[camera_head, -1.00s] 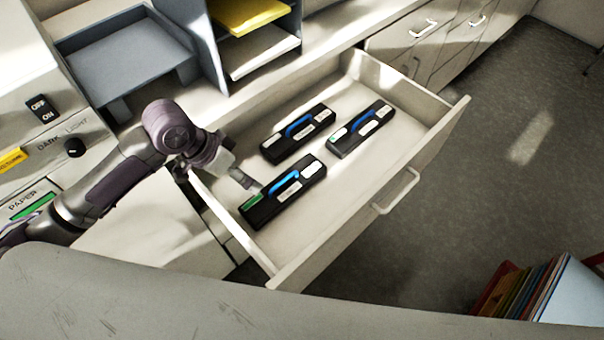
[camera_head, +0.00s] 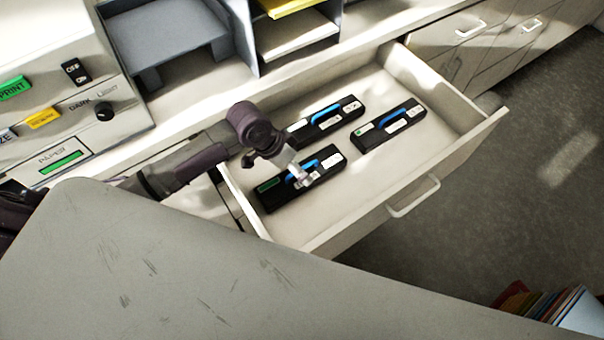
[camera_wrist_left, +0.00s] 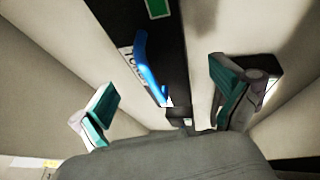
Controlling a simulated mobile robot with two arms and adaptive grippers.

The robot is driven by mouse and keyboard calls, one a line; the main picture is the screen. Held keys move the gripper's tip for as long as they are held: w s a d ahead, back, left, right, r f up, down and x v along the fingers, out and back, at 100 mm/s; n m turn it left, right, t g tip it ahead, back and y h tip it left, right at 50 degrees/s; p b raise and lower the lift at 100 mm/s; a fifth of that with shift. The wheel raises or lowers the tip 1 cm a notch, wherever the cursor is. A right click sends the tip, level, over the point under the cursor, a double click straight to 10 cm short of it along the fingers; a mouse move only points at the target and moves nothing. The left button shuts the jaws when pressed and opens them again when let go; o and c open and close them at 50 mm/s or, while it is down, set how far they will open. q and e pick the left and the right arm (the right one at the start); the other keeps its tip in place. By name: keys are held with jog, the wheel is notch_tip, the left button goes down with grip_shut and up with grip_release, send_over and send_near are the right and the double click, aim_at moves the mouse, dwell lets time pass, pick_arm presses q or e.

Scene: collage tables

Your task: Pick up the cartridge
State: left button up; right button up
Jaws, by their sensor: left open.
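Three black cartridges with blue handles lie in an open drawer. The nearest cartridge (camera_head: 328,163) has a green label at its left end. My left gripper (camera_head: 303,178) is over this cartridge and hides part of its middle. In the left wrist view, a black cartridge (camera_wrist_left: 167,40) with a blue handle and a green label runs between the two spread, teal-padded fingers (camera_wrist_left: 165,108). The fingers stand apart on either side of it, with nothing gripped. The other two cartridges lie behind (camera_head: 325,122) and to the right (camera_head: 389,130). My right gripper is out of view.
The drawer (camera_head: 405,183) has raised walls and a front handle (camera_head: 414,196). A machine with buttons (camera_head: 70,100) stands at the left, and grey trays (camera_head: 165,42) stand behind. A grey surface (camera_head: 150,270) fills the foreground.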

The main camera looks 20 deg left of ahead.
pick_arm(q)
jog(key=shift+w+x, duration=0.15)
jog(key=shift+x, duration=0.8)
jog(key=shift+w+x, duration=0.1)
jog(key=shift+x, duration=0.8)
jog(key=shift+d+r, duration=0.1)
jog(key=shift+r, duration=0.1)
jog(key=c, duration=1.6)
